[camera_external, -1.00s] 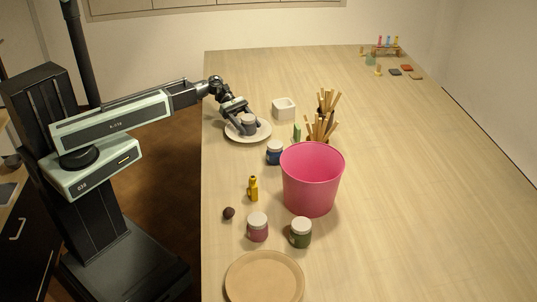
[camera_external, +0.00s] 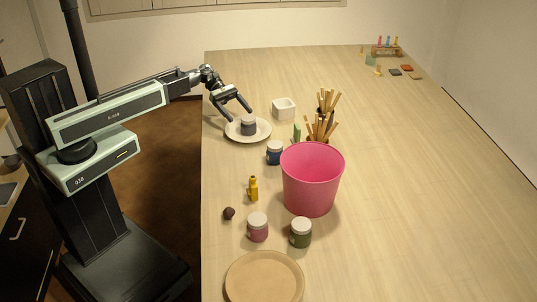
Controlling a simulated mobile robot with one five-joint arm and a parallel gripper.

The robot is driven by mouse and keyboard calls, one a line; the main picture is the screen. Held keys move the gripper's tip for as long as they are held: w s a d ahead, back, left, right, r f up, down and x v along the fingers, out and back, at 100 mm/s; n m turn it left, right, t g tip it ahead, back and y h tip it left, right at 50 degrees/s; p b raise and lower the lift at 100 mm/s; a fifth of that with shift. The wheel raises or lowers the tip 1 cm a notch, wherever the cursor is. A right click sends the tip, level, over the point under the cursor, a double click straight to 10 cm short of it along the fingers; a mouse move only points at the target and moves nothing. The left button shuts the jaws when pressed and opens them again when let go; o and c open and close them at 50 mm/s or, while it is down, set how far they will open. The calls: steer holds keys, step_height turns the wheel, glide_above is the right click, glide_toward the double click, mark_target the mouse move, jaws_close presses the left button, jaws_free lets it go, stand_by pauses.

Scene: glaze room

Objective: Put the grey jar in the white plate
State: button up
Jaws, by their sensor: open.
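The grey jar (camera_external: 249,127) with a pale lid stands upright on the white plate (camera_external: 233,134), near the table's left edge. My gripper (camera_external: 241,113) is open, with its two fingers spread. It is just above and to the left of the jar, and appears clear of it. Nothing is between the fingers.
A white square bowl (camera_external: 284,109) stands behind and right of the plate. A blue jar (camera_external: 274,153), a large pink bucket (camera_external: 312,179) and wooden brushes (camera_external: 321,127) stand to the front right. A yellow bottle (camera_external: 253,188) is nearer.

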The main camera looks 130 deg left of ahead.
steer(key=p+v, duration=0.1)
steer(key=v, duration=0.3)
steer(key=shift+s+a+r, duration=0.1)
steer(key=shift+s+r, duration=0.05)
steer(key=shift+s, duration=0.25)
